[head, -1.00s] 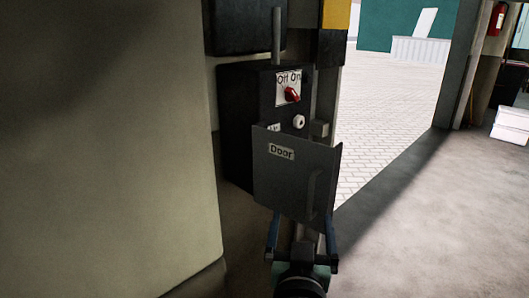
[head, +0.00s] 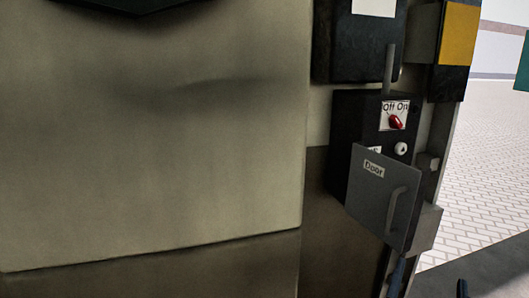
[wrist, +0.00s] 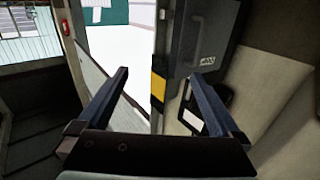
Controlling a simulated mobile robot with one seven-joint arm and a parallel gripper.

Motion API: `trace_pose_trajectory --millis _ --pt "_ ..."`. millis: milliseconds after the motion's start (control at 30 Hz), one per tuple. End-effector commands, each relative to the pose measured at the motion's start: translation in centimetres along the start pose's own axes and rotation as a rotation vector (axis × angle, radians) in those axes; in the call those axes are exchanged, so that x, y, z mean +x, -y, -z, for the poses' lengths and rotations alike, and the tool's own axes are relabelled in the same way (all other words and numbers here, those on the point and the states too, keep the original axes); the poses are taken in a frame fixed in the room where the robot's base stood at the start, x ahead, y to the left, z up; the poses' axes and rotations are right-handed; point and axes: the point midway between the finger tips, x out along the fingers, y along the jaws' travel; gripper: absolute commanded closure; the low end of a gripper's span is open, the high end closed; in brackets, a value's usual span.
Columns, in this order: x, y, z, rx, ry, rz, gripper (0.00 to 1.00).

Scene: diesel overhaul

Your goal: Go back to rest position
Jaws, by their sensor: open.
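My gripper (wrist: 162,76) is open in the wrist view, with its two dark blue fingers spread and nothing between them. In the head view only parts of the fingers (head: 428,277) show at the bottom right edge, below the grey cover marked "Door" (head: 368,195). The cover stands swung out from a black switch box (head: 352,128). Its handle (head: 393,210) is free of my fingers. A red knob (head: 396,122) sits under the "Off On" label, with a white round button (head: 401,148) below it. The rest of my arm is out of the head view.
A large beige wall panel (head: 160,130) fills the left. A black box (head: 360,45) and a yellow-and-black block (head: 458,45) are above the switch box. Open paved ground (head: 485,180) lies at the right.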

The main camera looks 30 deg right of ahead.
Motion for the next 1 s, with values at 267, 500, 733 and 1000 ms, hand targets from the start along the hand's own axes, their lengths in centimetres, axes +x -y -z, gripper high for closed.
trace_pose_trajectory --millis 267,500,733,1000 --pt "-3.2 9.9 6.9 0.115 -0.107 0.234 0.00" --pt "-10.6 19.2 17.1 0.246 -0.279 0.525 0.00" --pt "-22.4 24.5 28.2 0.370 -0.516 0.834 0.00" --pt "-31.6 25.0 34.3 0.437 -0.695 1.033 0.00"
